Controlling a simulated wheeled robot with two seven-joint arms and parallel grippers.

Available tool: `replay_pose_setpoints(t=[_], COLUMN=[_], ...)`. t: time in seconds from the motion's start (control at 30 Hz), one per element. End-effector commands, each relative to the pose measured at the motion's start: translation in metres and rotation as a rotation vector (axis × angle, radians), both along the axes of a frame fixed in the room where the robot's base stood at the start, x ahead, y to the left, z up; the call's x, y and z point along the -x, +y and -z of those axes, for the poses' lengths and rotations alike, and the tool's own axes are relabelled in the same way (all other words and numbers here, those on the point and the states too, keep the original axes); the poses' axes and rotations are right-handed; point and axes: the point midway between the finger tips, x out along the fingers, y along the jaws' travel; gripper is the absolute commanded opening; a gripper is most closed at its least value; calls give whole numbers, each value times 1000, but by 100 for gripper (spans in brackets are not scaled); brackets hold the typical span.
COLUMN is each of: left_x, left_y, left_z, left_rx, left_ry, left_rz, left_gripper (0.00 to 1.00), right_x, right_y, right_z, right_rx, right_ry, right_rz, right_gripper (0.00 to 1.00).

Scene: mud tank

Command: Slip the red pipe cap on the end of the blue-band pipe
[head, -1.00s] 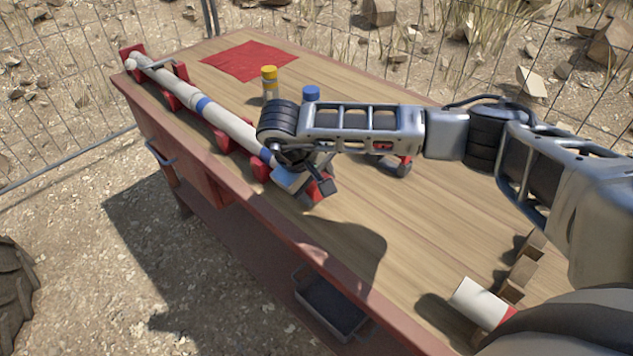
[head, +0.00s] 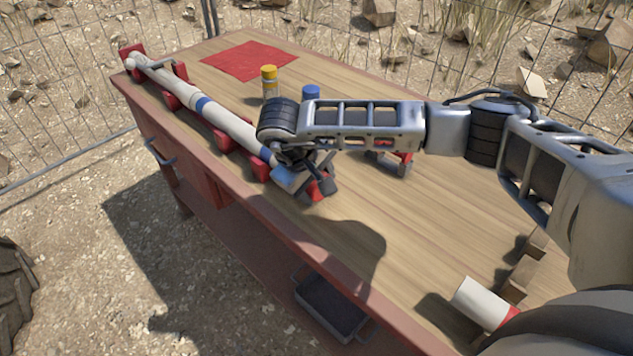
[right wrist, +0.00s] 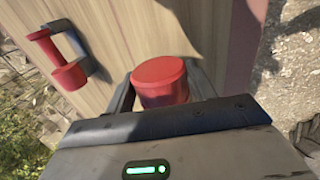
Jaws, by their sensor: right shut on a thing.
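The long white blue-band pipe (head: 235,127) lies in red cradles along the table's left edge, with a blue band (head: 203,104) near its middle and more blue near its near end. My right gripper (head: 318,188) is at that near end, low over the table edge. It is shut on the red pipe cap (right wrist: 160,82), which stands between its fingers in the right wrist view; a little red also shows there in the head view. The gripper hides the pipe's end, so I cannot tell whether cap and pipe touch. My left gripper is not in view.
Yellow-capped (head: 269,82) and blue-capped (head: 311,93) bottles stand behind my right arm. A red cloth (head: 247,60) lies at the far end. A red-and-grey item (right wrist: 62,62) lies beside the gripper. A white cylinder (head: 480,301) and wooden blocks (head: 522,278) are at the near right.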

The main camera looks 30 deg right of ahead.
Motion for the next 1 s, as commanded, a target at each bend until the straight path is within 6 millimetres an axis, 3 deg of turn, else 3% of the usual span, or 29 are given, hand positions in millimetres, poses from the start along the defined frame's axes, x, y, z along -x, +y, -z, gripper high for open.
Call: replay_pose_setpoints(t=[1.0], left_x=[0], left_y=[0], left_z=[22], left_rx=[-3], left_ry=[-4], left_rz=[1], left_gripper=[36], right_x=[-26], right_y=[9], right_z=[2], right_rx=[0], right_ry=[-1], right_rz=[1], right_gripper=[40])
